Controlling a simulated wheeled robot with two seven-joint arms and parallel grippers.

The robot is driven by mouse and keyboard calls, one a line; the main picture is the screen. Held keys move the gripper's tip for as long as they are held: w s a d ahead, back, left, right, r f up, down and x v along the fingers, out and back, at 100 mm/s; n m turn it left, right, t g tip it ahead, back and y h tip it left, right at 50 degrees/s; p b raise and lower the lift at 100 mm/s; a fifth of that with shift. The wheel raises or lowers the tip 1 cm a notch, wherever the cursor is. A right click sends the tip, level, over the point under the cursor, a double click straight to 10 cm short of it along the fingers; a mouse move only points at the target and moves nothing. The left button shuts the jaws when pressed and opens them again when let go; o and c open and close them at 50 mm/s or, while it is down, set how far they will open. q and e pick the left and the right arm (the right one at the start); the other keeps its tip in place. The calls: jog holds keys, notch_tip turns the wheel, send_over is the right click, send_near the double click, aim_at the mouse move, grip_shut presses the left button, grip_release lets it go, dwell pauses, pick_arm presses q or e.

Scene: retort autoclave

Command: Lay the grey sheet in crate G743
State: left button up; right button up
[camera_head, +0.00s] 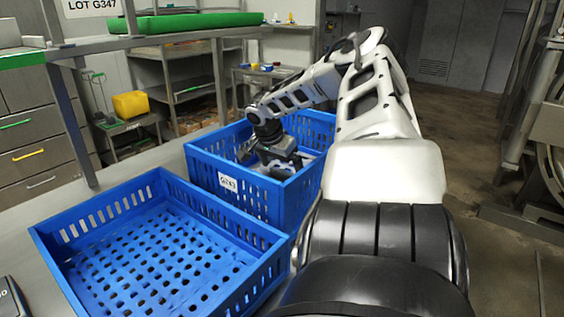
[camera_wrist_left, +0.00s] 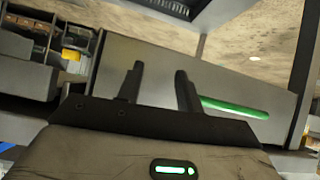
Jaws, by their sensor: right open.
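The blue crate labelled G743 (camera_head: 232,199) stands behind the empty crate, and its white label faces me. My right arm reaches into it from the right, with the right gripper (camera_head: 281,171) low inside, open. Its fingertips are hard to make out against the crate's contents. A pale grey patch (camera_head: 304,157) shows inside the crate beside the gripper; I cannot tell for sure whether it is the grey sheet. My left gripper (camera_wrist_left: 158,88) shows in the left wrist view with its two dark fingers apart and nothing between them.
An empty blue crate (camera_head: 160,255) with a perforated floor stands in front, close to crate G743. A shelf with a green mat (camera_head: 195,21) and a LOT G347 sign stands above at left. A yellow bin (camera_head: 131,104) sits further back. Open floor lies at right.

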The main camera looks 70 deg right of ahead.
jog(key=v, duration=1.1)
